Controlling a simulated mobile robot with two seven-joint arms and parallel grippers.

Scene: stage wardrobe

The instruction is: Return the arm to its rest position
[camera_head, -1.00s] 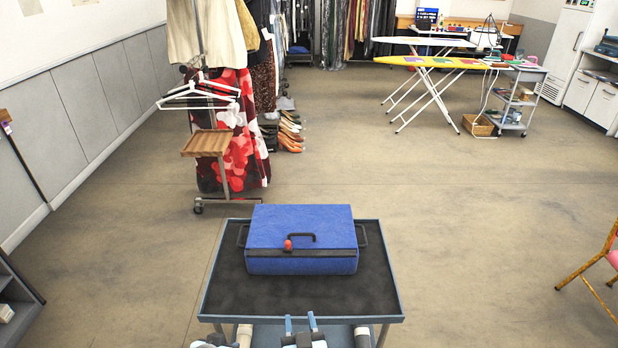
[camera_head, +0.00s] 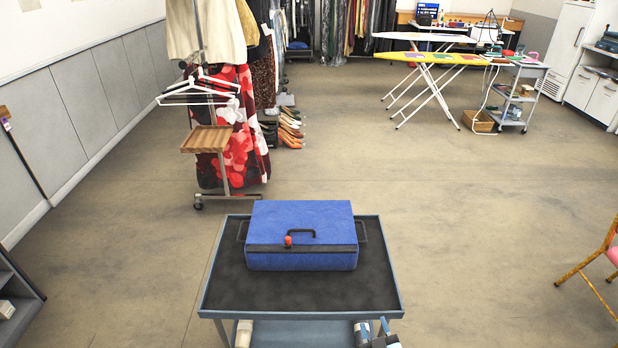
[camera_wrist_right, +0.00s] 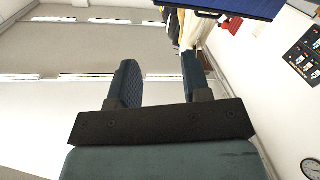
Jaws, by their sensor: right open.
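My right gripper (camera_head: 373,326) is at the bottom edge of the head view, by the near right corner of the cart, partly cut off by the frame. In the right wrist view its two dark padded fingers (camera_wrist_right: 158,78) stand apart with nothing between them. My left gripper is not in view. A blue case (camera_head: 300,235) with a black handle and a red tag lies closed on the cart, apart from the gripper. A blue corner of it (camera_wrist_right: 235,6) shows at the top of the wrist view.
The grey-blue cart (camera_head: 225,294) with a dark top stands right in front of me. A clothes rack with hangers (camera_head: 203,86) and a small wooden tray (camera_head: 206,139) is ahead left. Ironing boards (camera_head: 430,57) stand far right. A chair (camera_head: 598,262) is at the right edge. Open floor lies between.

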